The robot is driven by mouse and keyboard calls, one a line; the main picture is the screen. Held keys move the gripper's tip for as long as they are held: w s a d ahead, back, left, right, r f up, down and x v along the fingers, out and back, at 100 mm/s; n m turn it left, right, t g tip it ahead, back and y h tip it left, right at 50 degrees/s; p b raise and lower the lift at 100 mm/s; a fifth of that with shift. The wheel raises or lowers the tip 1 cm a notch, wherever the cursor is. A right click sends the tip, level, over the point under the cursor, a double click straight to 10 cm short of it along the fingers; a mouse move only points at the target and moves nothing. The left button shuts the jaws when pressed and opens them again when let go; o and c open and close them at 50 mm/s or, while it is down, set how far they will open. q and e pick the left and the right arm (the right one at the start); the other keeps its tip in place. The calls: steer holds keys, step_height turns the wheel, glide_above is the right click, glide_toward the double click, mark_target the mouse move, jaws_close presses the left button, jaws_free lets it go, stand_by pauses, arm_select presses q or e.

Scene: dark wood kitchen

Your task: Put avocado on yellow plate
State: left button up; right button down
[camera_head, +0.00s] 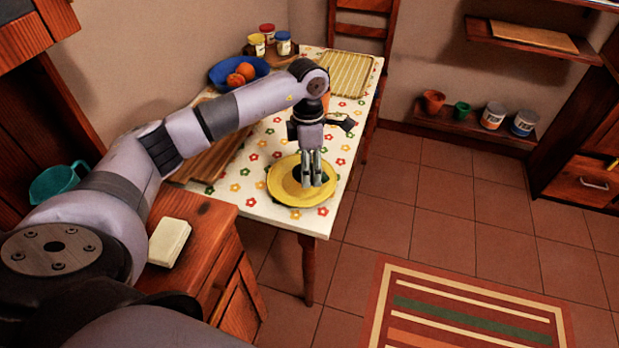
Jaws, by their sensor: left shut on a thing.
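The yellow plate (281,192) lies on the flowered tablecloth near the table's front end. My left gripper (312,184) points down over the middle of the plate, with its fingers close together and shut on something. What it holds is mostly hidden behind the fingers; only a dark patch shows beside them, which fits the avocado. I cannot tell whether it touches the plate. My right gripper is out of view.
A blue bowl with oranges (239,71), several jars (283,43) and a woven yellow tray (346,74) stand farther back. A wooden board (212,160) lies left of the plate. A chair (363,22) stands behind the table.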

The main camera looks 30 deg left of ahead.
arm_select(q)
step_height(320, 180, down, 4)
steer(key=shift+f, duration=0.25)
steer(key=shift+f+b, duration=0.35)
steer(key=shift+f, duration=0.25)
steer(key=o, duration=1.3)
steer(key=shift+r, duration=0.15)
